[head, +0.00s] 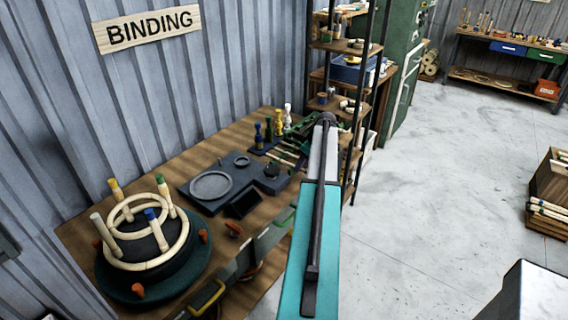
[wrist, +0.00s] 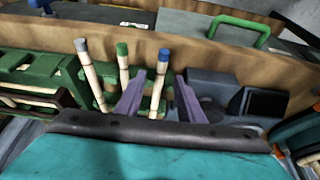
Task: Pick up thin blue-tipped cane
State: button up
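In the wrist view, a thin pale cane with a blue tip (wrist: 160,75) stands slightly tilted at a green rack (wrist: 145,101). Just left of it stand a green-tipped cane (wrist: 123,66) and a grey-tipped cane (wrist: 91,72). My gripper (wrist: 160,82) has its two purple fingers apart. The blue-tipped cane shows between them in the picture, nearer the left finger; I cannot tell whether it is between them in depth. No contact is clear.
The wooden bench (head: 150,185) carries a round frame of rings and posts (head: 148,240), a dark fixture plate (head: 232,165) and several coloured pegs (head: 269,130). A shelf rack (head: 350,47) stands close behind my arm.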

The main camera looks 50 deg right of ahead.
jog(key=shift+w+f, duration=0.1)
jog(key=shift+f, duration=0.2)
dwell(0.4)
grip_shut()
